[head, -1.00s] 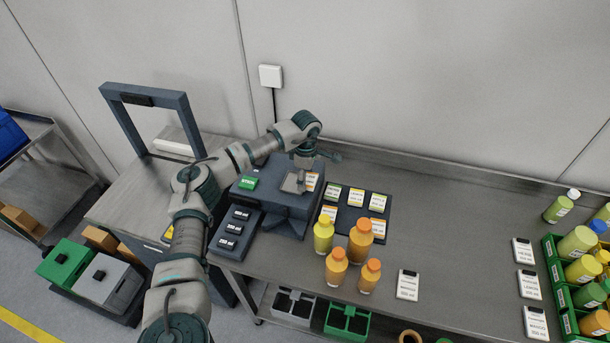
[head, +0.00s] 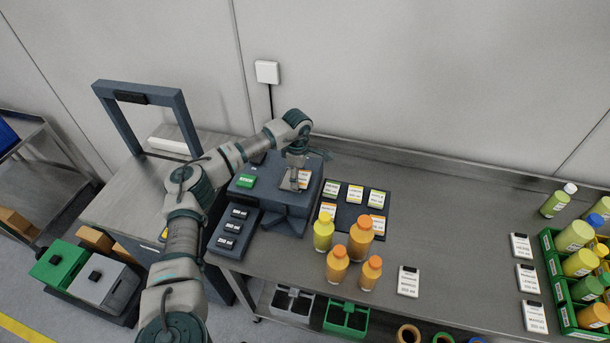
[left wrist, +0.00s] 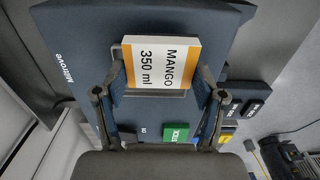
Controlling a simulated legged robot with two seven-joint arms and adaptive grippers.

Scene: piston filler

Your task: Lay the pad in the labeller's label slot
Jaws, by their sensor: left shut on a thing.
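My left gripper (head: 296,176) is over the top of the dark blue labeller (head: 272,178). In the left wrist view its two fingers (left wrist: 160,82) are shut on the sides of a white pad with an orange edge (left wrist: 162,62), printed "MANGO 350 ml". The pad also shows in the head view (head: 305,180), beside the fingers. A grey-rimmed recess, which looks like the label slot (left wrist: 160,93), shows partly from under the pad; the pad hides the rest. I cannot tell whether the pad touches the labeller. My right gripper is not in view.
A green button (head: 246,181) and several black size keys (head: 233,228) sit at the labeller's left. A dark tray (head: 346,219) of other pads stands to its right. Orange and yellow bottles (head: 360,240) stand close in front. The bench middle (head: 450,220) is clear.

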